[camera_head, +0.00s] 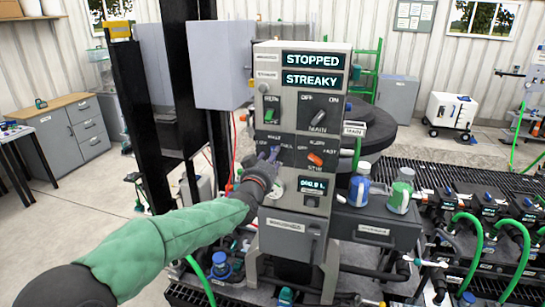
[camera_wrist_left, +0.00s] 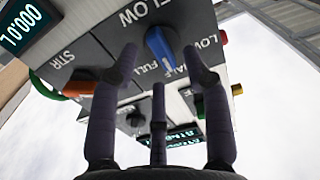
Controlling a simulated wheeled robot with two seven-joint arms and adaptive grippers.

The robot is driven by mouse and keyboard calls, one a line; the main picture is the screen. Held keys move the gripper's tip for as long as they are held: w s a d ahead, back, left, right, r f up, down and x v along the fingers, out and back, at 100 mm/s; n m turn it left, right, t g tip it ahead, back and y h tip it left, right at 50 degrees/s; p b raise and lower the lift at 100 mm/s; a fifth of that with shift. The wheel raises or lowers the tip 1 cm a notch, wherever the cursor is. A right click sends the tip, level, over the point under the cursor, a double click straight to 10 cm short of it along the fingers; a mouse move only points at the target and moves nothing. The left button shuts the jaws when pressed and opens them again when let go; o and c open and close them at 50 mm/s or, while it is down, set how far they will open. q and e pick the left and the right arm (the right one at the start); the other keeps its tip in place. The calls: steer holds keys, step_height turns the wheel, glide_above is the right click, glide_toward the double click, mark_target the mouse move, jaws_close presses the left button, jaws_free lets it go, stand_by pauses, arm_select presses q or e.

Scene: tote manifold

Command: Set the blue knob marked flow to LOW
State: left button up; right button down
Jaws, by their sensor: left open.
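The blue knob (camera_wrist_left: 160,46), on a dark panel under the word FLOW, shows in the left wrist view. LOW is printed to its right, with HALF and FULL near its lower end. Its lower end points toward the HALF and FULL lettering; I cannot tell exactly which mark it is on. My left gripper (camera_wrist_left: 160,62) is open, its fingers spread in front of and around the knob, with no clear grip. In the head view my left gripper (camera_head: 268,164) is at the panel and mostly hides the knob. My right gripper is not in view.
The control cabinet (camera_head: 303,75) has displays reading STOPPED and STREAKY. An orange knob (camera_head: 315,159) sits just right of the gripper, and a black MAIN switch (camera_head: 318,117) is above it. Blue and green capped bottles (camera_head: 400,190) stand to the right.

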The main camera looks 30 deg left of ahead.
arm_select(q)
steer(key=shift+x, duration=0.95)
jaws_close()
steer(key=shift+a+n+b, duration=0.15)
steer(key=shift+n+b, duration=2.05)
steer(key=shift+n, duration=0.7)
steer(key=shift+a+n+b, duration=0.1)
steer(key=shift+n+b, duration=2.05)
steer(key=shift+n, duration=1.05)
